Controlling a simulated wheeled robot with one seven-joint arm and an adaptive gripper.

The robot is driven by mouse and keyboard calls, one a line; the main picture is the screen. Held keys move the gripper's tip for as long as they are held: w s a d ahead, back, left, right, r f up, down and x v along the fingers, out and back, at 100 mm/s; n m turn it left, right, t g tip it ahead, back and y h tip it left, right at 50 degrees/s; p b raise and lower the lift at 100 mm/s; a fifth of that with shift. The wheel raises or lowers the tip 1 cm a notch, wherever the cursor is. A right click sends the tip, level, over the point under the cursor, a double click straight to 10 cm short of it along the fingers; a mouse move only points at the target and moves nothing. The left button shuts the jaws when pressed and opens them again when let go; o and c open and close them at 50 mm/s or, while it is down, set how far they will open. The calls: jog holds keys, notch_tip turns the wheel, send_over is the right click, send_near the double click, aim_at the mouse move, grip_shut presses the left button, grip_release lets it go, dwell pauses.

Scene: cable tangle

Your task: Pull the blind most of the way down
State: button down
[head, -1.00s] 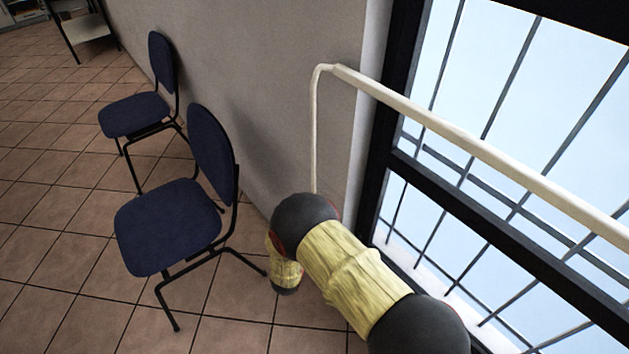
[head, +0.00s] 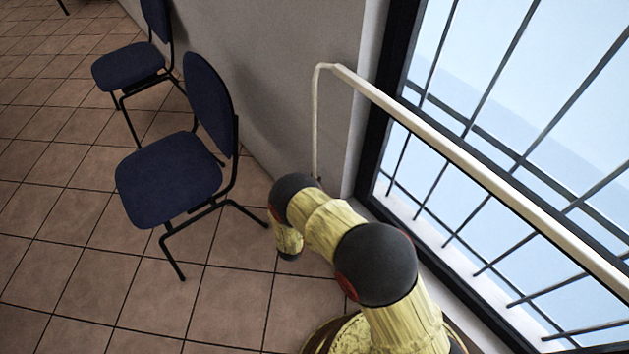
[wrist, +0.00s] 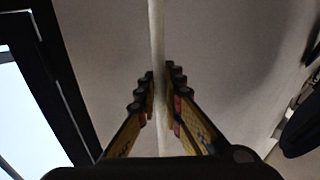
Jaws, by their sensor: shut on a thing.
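A pale rail (head: 465,161), apparently part of the blind, crosses diagonally in front of the window in the head view. A thin pale cord (head: 315,120) hangs from its left end beside the wall. No blind cloth can be made out. My arm reaches toward the cord's lower end, and my gripper cannot be made out in that view. In the wrist view the cord (wrist: 157,28) runs straight between the fingers of my gripper (wrist: 162,72), which is shut on it. The cord's lower end is hidden.
The barred window (head: 480,60) in its dark frame fills the right side. A grey wall (head: 275,75) stands left of it. A blue chair (head: 168,180) is near my arm, with another blue chair (head: 128,65) behind it. Tiled floor (head: 70,270) lies open at lower left.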

jog(key=shift+s+f, duration=0.1)
jog(key=shift+f, duration=0.05)
jog(key=c, duration=1.9)
grip_release()
jog(key=shift+a, duration=0.1)
jog(key=v, duration=1.2)
